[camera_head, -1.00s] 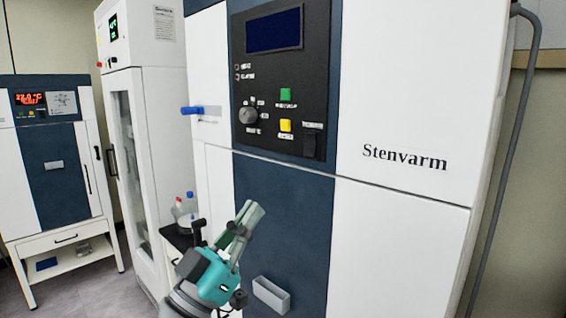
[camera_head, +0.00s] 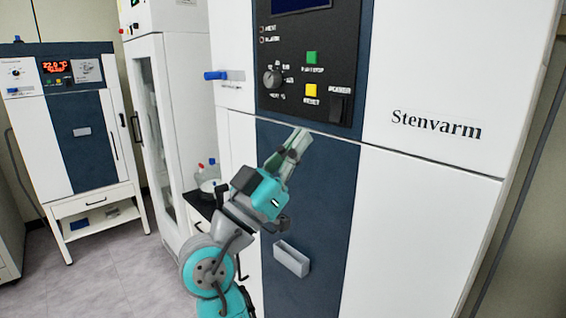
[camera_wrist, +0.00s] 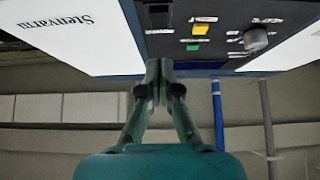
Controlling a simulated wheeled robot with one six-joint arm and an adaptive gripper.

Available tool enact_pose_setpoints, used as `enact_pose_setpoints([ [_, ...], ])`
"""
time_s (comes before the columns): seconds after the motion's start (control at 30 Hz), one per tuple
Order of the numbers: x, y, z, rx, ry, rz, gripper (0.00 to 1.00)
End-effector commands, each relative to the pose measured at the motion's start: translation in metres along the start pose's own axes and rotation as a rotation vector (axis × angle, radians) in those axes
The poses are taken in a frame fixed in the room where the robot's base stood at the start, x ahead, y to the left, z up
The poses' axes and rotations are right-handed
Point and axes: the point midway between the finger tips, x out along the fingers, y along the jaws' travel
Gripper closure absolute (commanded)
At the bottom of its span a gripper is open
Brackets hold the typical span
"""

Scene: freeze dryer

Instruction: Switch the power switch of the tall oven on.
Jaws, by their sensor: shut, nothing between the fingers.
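The tall oven (camera_head: 420,210) is white with a dark blue centre strip and stands in front of me in the head view. Its black control panel (camera_head: 291,100) carries a dark rocker switch (camera_head: 340,108) at the lower right, under a small label; I take it for the power switch. Its position cannot be read. My gripper (camera_head: 300,137) is shut and empty, below and left of the switch. In the wrist view, the picture is upside down; my gripper (camera_wrist: 160,66) points at the panel edge, and the dark switch (camera_wrist: 157,17) shows past its tips.
A green button (camera_head: 311,57), a yellow button (camera_head: 311,90) and a round knob (camera_head: 272,77) sit left of the switch. A blue handle (camera_head: 215,76) juts out at the left. A grey handle (camera_head: 291,258) protrudes below my gripper. Bottles (camera_head: 207,172) stand behind my arm.

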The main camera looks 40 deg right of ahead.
Motion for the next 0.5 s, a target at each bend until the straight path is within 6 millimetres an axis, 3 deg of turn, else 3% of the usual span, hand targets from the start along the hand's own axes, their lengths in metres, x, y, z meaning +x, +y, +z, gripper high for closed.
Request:
enact_pose_setpoints([
  [0.2, 0.039, 0.001, 0.004, -0.002, 0.001, 0.003, 1.00],
  [0.5, 0.059, 0.000, 0.026, -0.001, 0.000, 0.000, 1.00],
])
